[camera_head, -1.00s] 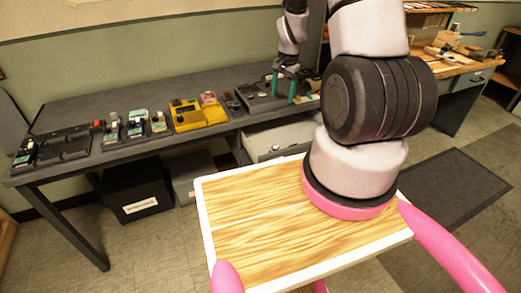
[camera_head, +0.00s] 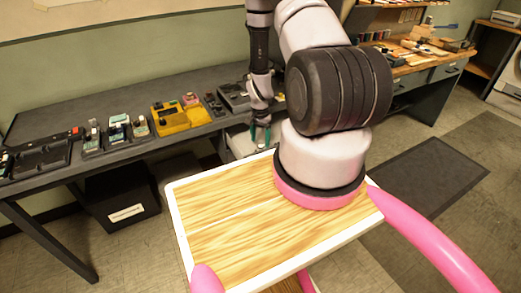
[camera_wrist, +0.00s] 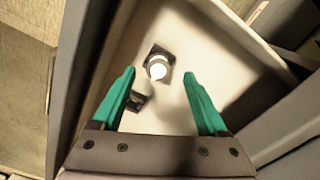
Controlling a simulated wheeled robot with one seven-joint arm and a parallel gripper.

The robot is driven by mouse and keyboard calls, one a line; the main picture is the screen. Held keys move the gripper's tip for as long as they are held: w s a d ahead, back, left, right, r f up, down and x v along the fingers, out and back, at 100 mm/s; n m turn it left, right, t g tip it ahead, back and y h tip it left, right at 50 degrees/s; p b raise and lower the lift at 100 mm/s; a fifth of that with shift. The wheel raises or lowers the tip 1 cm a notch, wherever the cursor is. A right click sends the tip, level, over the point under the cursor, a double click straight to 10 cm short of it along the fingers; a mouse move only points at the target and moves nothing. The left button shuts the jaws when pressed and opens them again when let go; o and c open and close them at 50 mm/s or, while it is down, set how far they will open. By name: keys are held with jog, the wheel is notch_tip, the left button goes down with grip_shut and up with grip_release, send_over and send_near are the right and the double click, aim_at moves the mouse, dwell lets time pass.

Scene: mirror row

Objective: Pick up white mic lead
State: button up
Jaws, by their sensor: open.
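My gripper (camera_wrist: 159,75) is open and empty, its teal fingers pointing down into a pale open drawer (camera_wrist: 180,22). In the drawer, a small round white thing (camera_wrist: 157,69) sits on a dark square piece, in line between the fingertips and apart from them. It may be the white mic lead, but I cannot be sure. A second small dark-and-white item (camera_wrist: 136,102) lies near the left finger and is partly hidden by it. In the head view my gripper (camera_head: 260,134) hangs in front of the table, by the drawer (camera_head: 238,143).
The dark table (camera_head: 60,115) carries several pedals, including a yellow one (camera_head: 180,118), along its front. A black bin (camera_head: 120,195) stands beneath it. The drawer walls stand close around my gripper. A wooden workbench (camera_head: 415,65) is at the right.

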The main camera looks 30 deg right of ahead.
aim_at(261, 146)
notch_tip(261, 146, down, 4)
jog(key=shift+d+f, duration=0.1)
grip_shut()
